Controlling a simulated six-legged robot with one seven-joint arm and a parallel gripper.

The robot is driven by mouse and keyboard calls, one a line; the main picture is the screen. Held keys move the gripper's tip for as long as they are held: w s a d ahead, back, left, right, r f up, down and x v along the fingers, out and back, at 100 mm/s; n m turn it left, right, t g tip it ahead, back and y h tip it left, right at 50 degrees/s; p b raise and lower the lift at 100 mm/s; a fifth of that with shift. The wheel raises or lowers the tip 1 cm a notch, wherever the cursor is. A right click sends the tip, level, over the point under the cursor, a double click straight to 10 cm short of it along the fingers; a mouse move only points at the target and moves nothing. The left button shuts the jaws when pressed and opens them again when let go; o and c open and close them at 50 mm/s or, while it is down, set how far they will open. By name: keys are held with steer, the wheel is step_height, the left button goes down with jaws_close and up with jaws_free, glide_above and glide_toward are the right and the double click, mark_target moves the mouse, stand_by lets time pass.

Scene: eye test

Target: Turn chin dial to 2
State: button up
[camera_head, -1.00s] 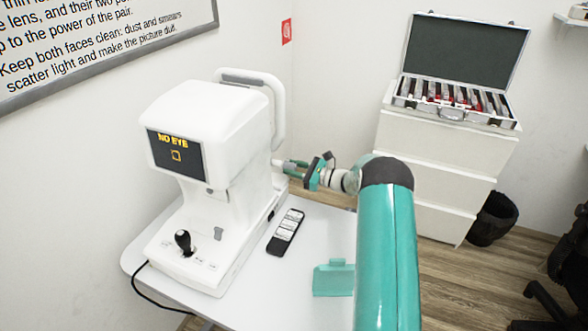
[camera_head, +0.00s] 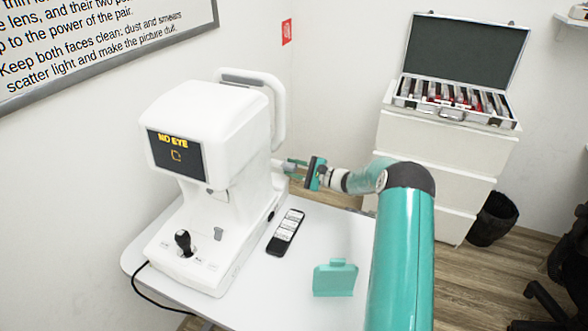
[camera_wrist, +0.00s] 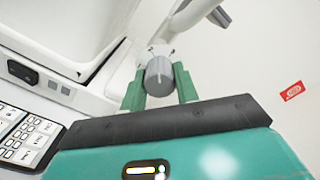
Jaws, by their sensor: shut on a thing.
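The chin dial is a grey ribbed knob (camera_wrist: 158,76) on the white eye-test machine (camera_head: 205,125), seen in the wrist view below the chin-rest frame. My gripper (camera_wrist: 160,88) has its two green fingers on either side of the dial and is shut on it. The dial's number marks are too small to read. The machine's screen (camera_head: 175,154) reads "NO EYE".
A black remote (camera_head: 285,232) and a teal holder (camera_head: 335,278) lie on the white table (camera_head: 265,305). A black joystick (camera_head: 184,241) stands on the machine's base. A white drawer cabinet (camera_head: 430,150) with an open lens case (camera_head: 455,105) stands behind on the right.

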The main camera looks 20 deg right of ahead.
steer(key=shift+n, duration=1.7)
steer(key=shift+d, duration=0.1)
steer(key=o, duration=0.9)
steer(key=shift+s, duration=0.1)
steer(key=shift+o, duration=0.3)
steer(key=v, duration=1.3)
steer(key=shift+s+d, duration=0.2)
steer(key=shift+s, duration=0.05)
steer(key=shift+r, duration=0.1)
